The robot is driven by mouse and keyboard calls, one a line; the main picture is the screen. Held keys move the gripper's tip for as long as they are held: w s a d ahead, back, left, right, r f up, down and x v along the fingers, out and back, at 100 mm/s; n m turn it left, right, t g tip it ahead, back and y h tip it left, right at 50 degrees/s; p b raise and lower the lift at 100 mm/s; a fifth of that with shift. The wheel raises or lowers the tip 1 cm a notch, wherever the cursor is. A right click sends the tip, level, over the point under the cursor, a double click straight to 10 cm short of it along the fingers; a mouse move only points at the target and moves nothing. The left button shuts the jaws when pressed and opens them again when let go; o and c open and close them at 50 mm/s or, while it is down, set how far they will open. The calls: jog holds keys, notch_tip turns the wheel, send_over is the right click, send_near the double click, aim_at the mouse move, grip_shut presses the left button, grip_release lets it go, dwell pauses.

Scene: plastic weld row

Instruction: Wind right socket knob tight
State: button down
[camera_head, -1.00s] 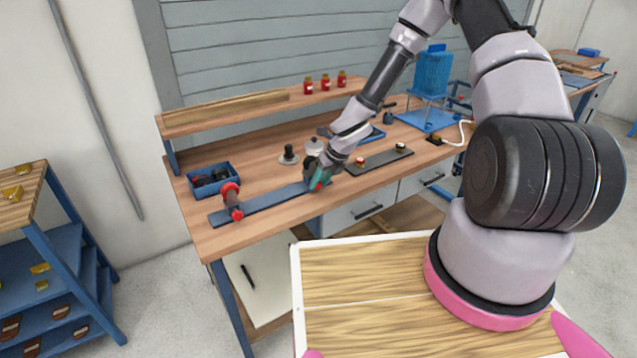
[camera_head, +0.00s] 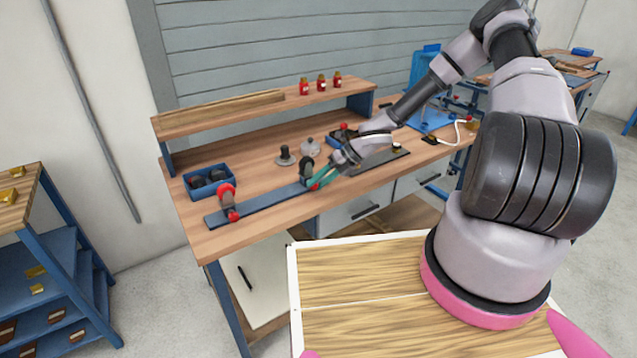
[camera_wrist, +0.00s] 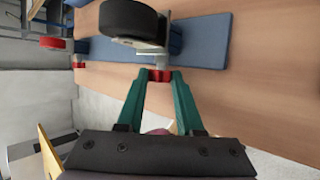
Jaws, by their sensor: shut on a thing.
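A long blue rail (camera_head: 265,202) lies along the bench's front. The right socket at its right end holds an upright black wheel (camera_head: 306,171), and its red knob (camera_head: 315,187) faces the front. My gripper (camera_head: 319,182) reaches in from the right with green fingers shut on this knob. In the wrist view the fingertips (camera_wrist: 160,77) close on the red knob (camera_wrist: 160,74), just in front of the black wheel (camera_wrist: 133,20). The left socket has a red wheel (camera_head: 226,192) and its own red knob (camera_head: 233,215). The fingers hide part of the right knob.
A blue bin (camera_head: 208,182) of black wheels stands behind the rail's left. A dark peg on a base (camera_head: 285,156) and a grey domed part (camera_head: 310,147) stand behind its right. A dark plate (camera_head: 380,160) lies under my arm. Red-capped jars (camera_head: 321,84) are on the shelf.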

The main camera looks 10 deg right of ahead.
jog(key=c, duration=0.5)
grip_release()
jog(key=shift+c, duration=0.2)
